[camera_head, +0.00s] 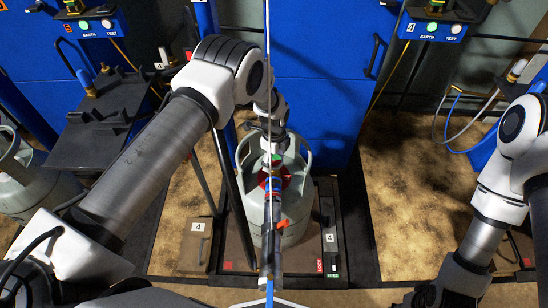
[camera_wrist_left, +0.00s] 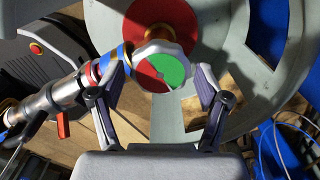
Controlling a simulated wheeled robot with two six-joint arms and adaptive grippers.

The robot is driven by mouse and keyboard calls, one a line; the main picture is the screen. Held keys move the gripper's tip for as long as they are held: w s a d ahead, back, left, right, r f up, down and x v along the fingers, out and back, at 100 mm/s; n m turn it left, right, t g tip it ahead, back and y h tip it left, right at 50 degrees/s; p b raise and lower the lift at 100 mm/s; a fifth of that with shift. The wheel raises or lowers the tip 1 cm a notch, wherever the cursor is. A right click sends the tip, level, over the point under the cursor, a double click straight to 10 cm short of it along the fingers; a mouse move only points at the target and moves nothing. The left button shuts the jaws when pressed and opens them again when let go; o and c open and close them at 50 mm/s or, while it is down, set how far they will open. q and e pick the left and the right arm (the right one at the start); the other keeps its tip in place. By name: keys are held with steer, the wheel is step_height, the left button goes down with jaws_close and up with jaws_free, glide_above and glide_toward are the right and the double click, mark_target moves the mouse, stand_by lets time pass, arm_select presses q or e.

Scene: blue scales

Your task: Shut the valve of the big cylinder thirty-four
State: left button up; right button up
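A large grey-green gas cylinder (camera_head: 257,204) stands upright on the middle scale, with a collar around its top. Its valve knob (camera_wrist_left: 160,68) has a round face, part red and part green, and shows in the left wrist view. A metal filling head with a hose (camera_wrist_left: 58,98) joins the valve from the left, with blue and red bands. My left gripper (camera_wrist_left: 163,67) is at the valve, its two fingers on either side of the knob. It looks open, with a small gap at the right finger. I cannot read a number thirty-four on the cylinder.
The scale (camera_head: 325,205) under the cylinder is at the station with "4" labels. A blue cabinet (camera_head: 318,110) stands behind. Another cylinder (camera_head: 38,190) stands at the left. My right arm (camera_head: 500,195) hangs at the right, its gripper out of sight. Brown floor (camera_head: 400,200) lies clear right of the scale.

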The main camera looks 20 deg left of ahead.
mark_target(274, 160)
stand_by(0.3)
arm_select(q)
step_height(274, 160, up, 12)
stand_by(0.3)
